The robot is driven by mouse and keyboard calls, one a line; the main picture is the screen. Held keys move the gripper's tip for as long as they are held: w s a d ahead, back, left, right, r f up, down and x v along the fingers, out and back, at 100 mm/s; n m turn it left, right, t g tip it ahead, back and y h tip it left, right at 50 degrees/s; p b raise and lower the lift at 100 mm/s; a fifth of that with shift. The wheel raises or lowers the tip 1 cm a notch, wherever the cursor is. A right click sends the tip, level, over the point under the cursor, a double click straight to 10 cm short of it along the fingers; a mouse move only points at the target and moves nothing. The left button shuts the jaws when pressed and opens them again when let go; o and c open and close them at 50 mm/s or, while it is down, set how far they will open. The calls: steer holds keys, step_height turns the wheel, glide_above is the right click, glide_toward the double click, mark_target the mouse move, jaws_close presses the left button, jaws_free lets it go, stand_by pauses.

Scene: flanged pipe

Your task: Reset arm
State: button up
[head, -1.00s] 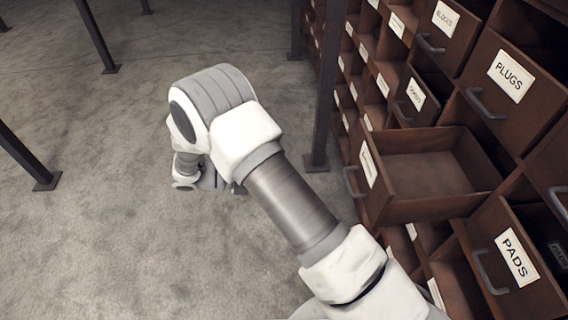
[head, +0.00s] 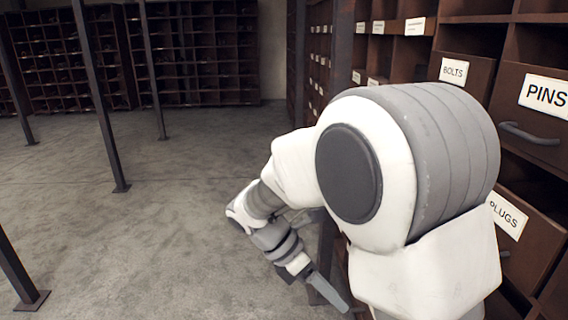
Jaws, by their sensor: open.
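My arm fills the right middle of the head view, folded with a large grey and white joint close to the camera. The forearm runs down and left from it to the wrist. My gripper (head: 328,290) hangs at the lower middle, pointing down and right, in front of a dark post near the cabinet. Its grey finger shows edge-on, and nothing is seen held in it. The jaws look open, though the far finger is mostly hidden.
A brown drawer cabinet stands close on the right, with drawers labelled PINS (head: 540,120), BOLTS (head: 462,75) and PLUGS (head: 508,215). Several dark metal posts (head: 100,100) stand on the left. Far shelves (head: 200,60) line the back. The grey floor (head: 130,230) between is clear.

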steer(key=s+d+r+m+t+y+p, duration=0.1)
steer(key=s+d+r+m+t+y, duration=0.1)
steer(key=s+r+m, duration=0.4)
steer(key=s+d+r+m+t+y+p, duration=0.1)
steer(key=s+d+r+m+t+y, duration=0.2)
steer(key=m, duration=1.3)
steer(key=s+r+t+y, duration=0.2)
steer(key=s+r+y, duration=0.1)
steer(key=r, duration=0.1)
steer(key=shift+s+r+t, duration=0.15)
steer(key=shift+t, duration=0.15)
